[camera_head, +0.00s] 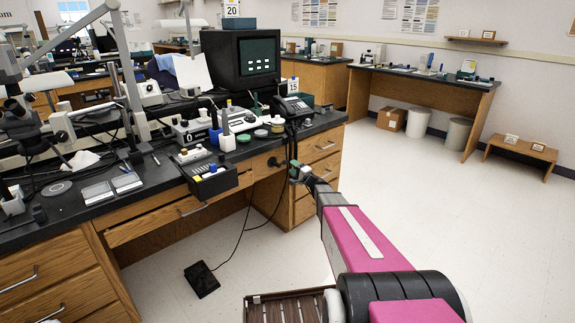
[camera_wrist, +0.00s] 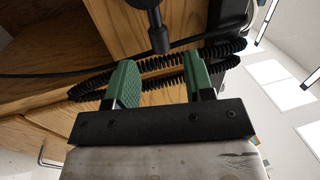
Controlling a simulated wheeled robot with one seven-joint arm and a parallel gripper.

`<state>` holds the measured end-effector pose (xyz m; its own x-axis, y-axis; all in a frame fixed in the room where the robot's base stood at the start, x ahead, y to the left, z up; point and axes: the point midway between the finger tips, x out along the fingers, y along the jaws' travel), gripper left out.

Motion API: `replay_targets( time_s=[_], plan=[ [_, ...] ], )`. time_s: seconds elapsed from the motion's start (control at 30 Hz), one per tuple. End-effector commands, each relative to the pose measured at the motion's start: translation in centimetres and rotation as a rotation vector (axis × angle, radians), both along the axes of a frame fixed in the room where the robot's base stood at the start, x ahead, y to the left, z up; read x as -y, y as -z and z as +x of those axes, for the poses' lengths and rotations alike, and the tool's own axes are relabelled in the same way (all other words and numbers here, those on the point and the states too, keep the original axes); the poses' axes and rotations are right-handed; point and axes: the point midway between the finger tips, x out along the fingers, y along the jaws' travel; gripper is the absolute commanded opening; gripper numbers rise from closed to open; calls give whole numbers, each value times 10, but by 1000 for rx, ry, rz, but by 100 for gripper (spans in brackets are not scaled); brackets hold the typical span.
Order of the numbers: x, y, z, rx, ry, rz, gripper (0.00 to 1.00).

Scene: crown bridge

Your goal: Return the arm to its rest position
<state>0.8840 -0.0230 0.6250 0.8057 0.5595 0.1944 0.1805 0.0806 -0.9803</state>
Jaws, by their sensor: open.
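My gripper (camera_head: 299,172) is at the right end of the lab bench (camera_head: 322,123), close to its front corner and drawers. In the wrist view, the green fingers of my gripper (camera_wrist: 162,78) are apart, with nothing held between them. A black rod-like tool (camera_wrist: 158,32) with a blunt tip shows just beyond the gap; I cannot tell if it touches a finger. A black coiled cord (camera_wrist: 220,47) runs behind the fingers. My pink arm reaches from the lower right to the bench.
The bench top is crowded with a monitor (camera_head: 242,62), a phone (camera_head: 291,107) and small instruments. An open drawer (camera_head: 170,208) juts out at the front. A black pedal (camera_head: 201,279) lies on the floor with its cable. The floor (camera_head: 490,240) at right is clear.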

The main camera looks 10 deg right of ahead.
Motion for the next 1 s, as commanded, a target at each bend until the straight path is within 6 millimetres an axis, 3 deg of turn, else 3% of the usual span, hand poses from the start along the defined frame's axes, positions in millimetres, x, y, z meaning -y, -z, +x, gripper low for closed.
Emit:
replay_targets(
  time_s=[0.03, 0.2, 0.6, 0.77, 1.0],
  plan=[
    [6, 1, -11, 0, 1, 0, 48],
    [16, 6, -25, -1, 1, 0, 48],
    [16, 6, -28, -3, -8, -7, 48],
    [-5, 6, -49, -28, -76, -76, 48],
    [-60, 16, -115, -133, -286, -309, 48]
  ],
)
